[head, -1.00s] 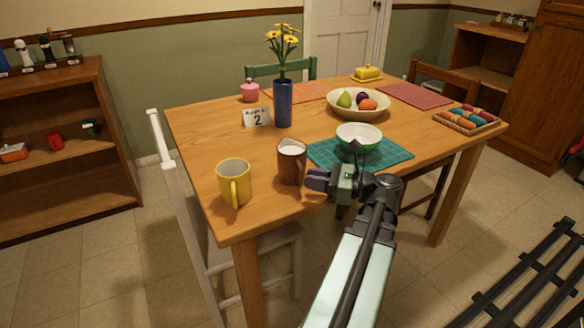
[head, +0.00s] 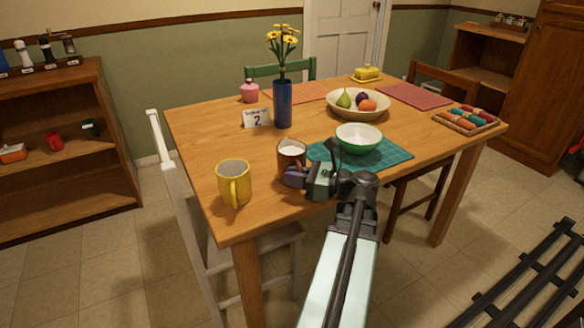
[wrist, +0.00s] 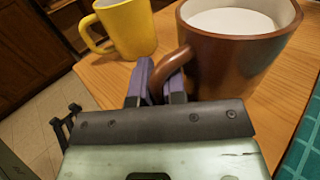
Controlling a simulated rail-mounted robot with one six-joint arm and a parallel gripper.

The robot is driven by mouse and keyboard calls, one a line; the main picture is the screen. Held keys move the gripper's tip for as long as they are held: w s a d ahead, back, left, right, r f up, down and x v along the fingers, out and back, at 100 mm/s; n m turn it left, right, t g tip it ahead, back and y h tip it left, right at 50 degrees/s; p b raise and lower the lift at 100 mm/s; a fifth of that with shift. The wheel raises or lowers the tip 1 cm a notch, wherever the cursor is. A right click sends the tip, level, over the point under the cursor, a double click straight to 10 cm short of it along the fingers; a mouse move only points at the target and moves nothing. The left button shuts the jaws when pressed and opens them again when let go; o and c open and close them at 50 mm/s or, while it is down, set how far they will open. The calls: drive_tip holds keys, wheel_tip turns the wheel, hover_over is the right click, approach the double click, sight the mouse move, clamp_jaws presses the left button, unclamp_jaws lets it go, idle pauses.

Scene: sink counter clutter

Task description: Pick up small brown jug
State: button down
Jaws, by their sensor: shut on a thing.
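The small brown jug (head: 292,156) stands upright on the wooden table near its front edge, filled with something white. It also shows close up in the wrist view (wrist: 238,62), with its handle toward me. My gripper (head: 293,177) has reached the jug from the right in the head view. In the wrist view my gripper (wrist: 160,76) is shut on the jug's handle, one purple-grey finger on each side of it. The jug's lower part is partly hidden by my gripper in the head view.
A yellow mug (head: 234,184) stands left of the jug. A green and white bowl (head: 358,139) sits on a teal mat (head: 396,155) to the right. A blue vase with yellow flowers (head: 283,105) and a small calendar sign (head: 256,118) stand behind.

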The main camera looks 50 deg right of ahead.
wheel_tip(320, 180, up, 20)
drive_tip(key=p, duration=2)
drive_tip(key=shift+r, duration=0.15)
